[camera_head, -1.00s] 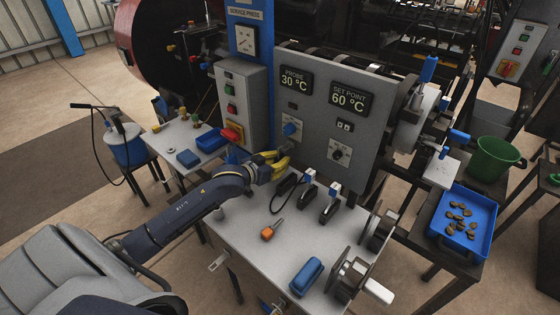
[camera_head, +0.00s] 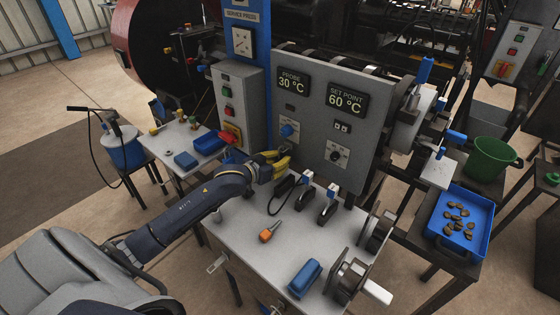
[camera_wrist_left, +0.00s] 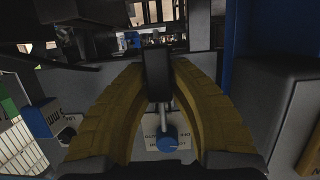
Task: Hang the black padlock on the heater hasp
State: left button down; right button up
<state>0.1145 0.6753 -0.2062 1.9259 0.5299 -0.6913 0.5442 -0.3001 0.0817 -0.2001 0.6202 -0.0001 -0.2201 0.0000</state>
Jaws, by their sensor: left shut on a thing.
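My left gripper (camera_head: 283,160) has yellow fingers and is at the lower left of the heater panel (camera_head: 318,112), below the blue knob (camera_head: 288,130). In the left wrist view its fingers (camera_wrist_left: 158,66) close on a dark block, which I take to be the black padlock (camera_wrist_left: 157,72). A thin grey rod or shackle shows just below the block, toward the blue round knob (camera_wrist_left: 167,144) and its white label. The hasp cannot be made out clearly, and I cannot tell whether the padlock touches it. My right gripper is not in view.
The grey table (camera_head: 240,228) holds upright black pieces with blue and white tops (camera_head: 328,202), an orange-handled tool (camera_head: 267,235) and a blue block (camera_head: 304,278). A grey switch box (camera_head: 238,105) stands left of the panel. The table's front left is mostly clear.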

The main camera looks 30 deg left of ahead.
pick_arm(q)
jog(key=shift+f, duration=0.3)
jog(key=shift+f, duration=0.3)
jog(key=shift+f, duration=0.1)
dwell(0.6)
jog(key=c, duration=1.3)
grip_release()
jog(key=shift+o, duration=0.2)
jog(key=v, duration=1.2)
